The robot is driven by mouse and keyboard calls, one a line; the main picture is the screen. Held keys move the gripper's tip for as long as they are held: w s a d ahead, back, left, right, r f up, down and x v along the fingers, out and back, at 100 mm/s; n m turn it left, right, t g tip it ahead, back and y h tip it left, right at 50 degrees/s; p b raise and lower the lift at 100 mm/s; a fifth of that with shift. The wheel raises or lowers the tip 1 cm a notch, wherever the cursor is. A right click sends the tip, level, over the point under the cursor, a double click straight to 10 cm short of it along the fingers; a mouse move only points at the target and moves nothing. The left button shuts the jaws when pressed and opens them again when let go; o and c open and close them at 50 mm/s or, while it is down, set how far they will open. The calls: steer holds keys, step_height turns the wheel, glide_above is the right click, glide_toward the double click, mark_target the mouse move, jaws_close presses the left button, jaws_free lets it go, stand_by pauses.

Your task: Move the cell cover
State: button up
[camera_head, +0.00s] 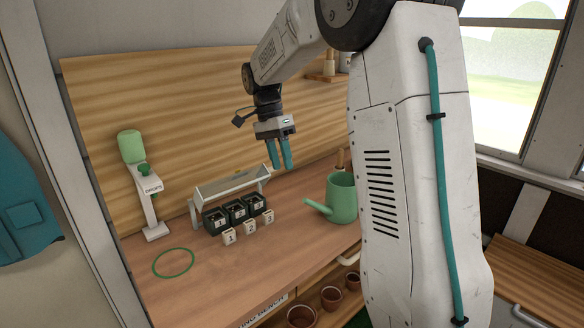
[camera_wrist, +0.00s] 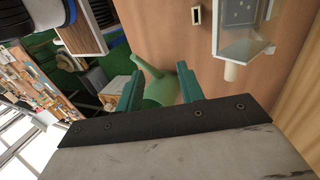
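Three dark cells (camera_head: 237,212) numbered 1, 2 and 3 stand in a row on the wooden bench. A pale frame with a grey, see-through-looking panel (camera_head: 230,186) stands over and behind them; it may be the cell cover. Part of this panel also shows at the upper right of the wrist view (camera_wrist: 246,50). My gripper (camera_head: 281,168) hangs with its teal fingers down, above and to the right of the panel, apart from it. In the wrist view the fingers (camera_wrist: 160,76) are spread with nothing held between them; a green watering can lies beyond the gap.
Small tags (camera_head: 250,227) numbered 1 to 3 stand before the cells. The green watering can (camera_head: 343,198) stands right of them. A green dispenser (camera_head: 140,175) stands left. A green ring (camera_head: 173,262) marks bare bench at front left. Terracotta pots (camera_head: 301,317) sit below the bench.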

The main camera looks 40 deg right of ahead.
steer(key=s+a, duration=0.1)
steer(key=s, duration=0.5)
steer(key=shift+s+a+r, duration=0.25)
steer(key=shift+s+r, duration=0.05)
steer(key=shift+s, duration=0.1)
steer(key=shift+d, duration=0.15)
steer(key=c, duration=0.6)
steer(key=shift+s+d+r+m+t+y, duration=0.2)
steer(key=shift+s+d+m, duration=0.15)
steer(key=shift+s+d, duration=0.15)
steer(key=shift+s+d+r+m+t+y, duration=0.1)
steer(key=shift+s+d+m+t, duration=0.1)
steer(key=shift+s+d+m, duration=0.25)
jaws_close()
steer(key=shift+f+m+t+y, duration=0.35)
steer(key=shift+m+t, duration=0.55)
steer(key=shift+m, duration=0.2)
steer(key=w+f+m+t, duration=0.3)
steer(key=w+m, duration=0.3)
steer(key=m, duration=0.1)
steer(key=w+d+f+m+t, duration=0.1)
steer(key=w+f+m+t, duration=0.3)
steer(key=w+m, duration=0.3)
steer(key=shift+w+d, duration=0.25)
steer(key=shift+w, duration=0.05)
